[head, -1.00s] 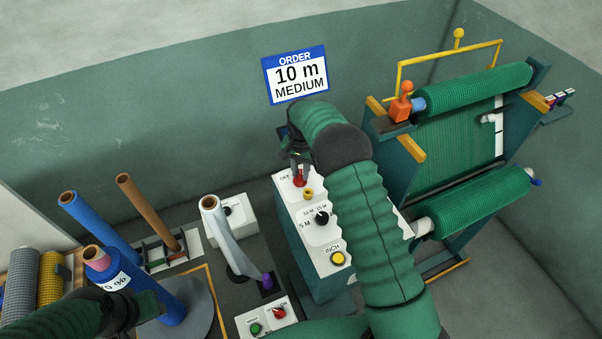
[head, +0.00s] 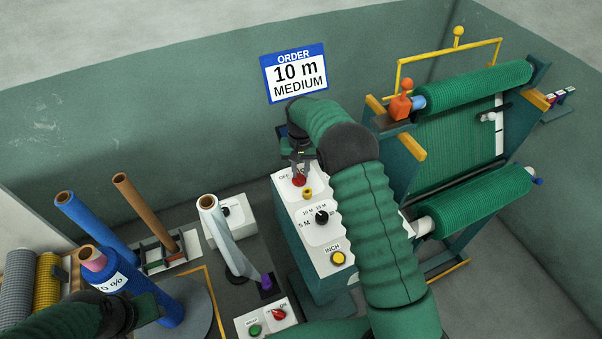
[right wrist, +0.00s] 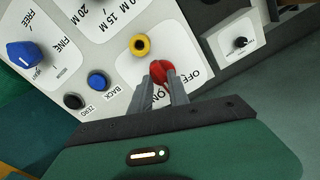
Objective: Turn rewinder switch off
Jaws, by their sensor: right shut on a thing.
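The red rewinder switch (head: 299,180) sits at the top end of the white control panel (head: 330,262), beside an "OFF" label. My right gripper (head: 300,172) reaches down to it from above and is shut on it. In the right wrist view the red switch (right wrist: 163,72) shows between the two grey fingers, with printed ON/OFF lettering just right of it. I cannot tell which position the switch points to. My left gripper (head: 140,310) is at the lower left by a blue roll (head: 110,280); its fingers are not clear.
A netting rack (head: 455,150) stands to the right. A small box (head: 266,318) with green and red controls lies in front.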

